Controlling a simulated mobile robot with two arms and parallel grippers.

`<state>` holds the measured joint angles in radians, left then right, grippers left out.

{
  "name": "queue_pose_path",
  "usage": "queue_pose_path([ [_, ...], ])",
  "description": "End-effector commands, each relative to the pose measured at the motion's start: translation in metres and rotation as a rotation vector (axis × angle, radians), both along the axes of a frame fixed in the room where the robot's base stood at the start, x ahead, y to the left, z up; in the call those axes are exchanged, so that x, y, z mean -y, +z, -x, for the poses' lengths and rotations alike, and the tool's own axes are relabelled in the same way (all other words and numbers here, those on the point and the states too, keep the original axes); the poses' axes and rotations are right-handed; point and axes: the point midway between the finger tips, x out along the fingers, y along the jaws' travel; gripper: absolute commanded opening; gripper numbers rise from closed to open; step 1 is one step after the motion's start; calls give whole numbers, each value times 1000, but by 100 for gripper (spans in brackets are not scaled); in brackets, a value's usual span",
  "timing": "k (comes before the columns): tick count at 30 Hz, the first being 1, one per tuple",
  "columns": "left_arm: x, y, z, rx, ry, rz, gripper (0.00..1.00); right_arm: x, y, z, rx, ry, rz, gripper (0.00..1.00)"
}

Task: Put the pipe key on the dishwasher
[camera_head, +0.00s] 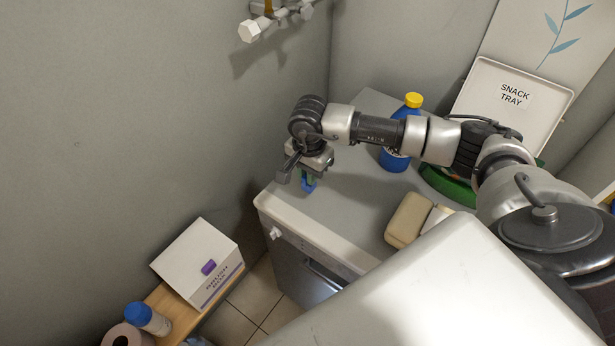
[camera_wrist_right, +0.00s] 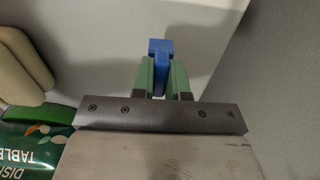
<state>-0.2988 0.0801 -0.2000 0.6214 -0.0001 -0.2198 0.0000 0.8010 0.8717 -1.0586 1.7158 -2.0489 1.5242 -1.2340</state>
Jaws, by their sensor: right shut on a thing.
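My right gripper (camera_head: 312,172) is over the left end of the dishwasher top (camera_head: 352,195). Its green fingertips, also in the right wrist view (camera_wrist_right: 161,78), are shut on a small blue piece, which I take to be the pipe key (camera_head: 308,186). In the wrist view the blue pipe key (camera_wrist_right: 160,50) sticks up between the fingers; the rest of it is hidden by them. The key is at or just above the dishwasher's surface; I cannot tell if it touches. My left gripper is not in view.
A blue bottle with a yellow cap (camera_head: 413,101), a beige block (camera_head: 408,218) and a snack tray (camera_head: 512,100) are on or behind the dishwasher. A pipe fitting (camera_head: 262,25) is on the wall. A white box (camera_head: 198,260) sits on a wooden shelf at lower left.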

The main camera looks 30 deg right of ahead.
Motion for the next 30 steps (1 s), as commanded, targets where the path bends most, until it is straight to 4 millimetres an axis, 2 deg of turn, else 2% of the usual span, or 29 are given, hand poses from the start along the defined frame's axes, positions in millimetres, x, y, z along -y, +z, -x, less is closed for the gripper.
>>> queue_pose_path([
  [5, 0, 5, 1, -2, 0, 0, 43, -2, -9, -8, -2, -1, 0, 0],
  [12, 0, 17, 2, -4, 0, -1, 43, -2, -41, -7, -4, -1, -1, 0],
  [25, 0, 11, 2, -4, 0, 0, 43, -1, -50, -7, 0, 0, 0, 0],
  [26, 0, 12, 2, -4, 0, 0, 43, -1, -49, -7, 0, 0, 0, 17],
  [30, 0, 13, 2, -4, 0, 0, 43, -1, -48, -7, 0, 0, 0, 38],
])
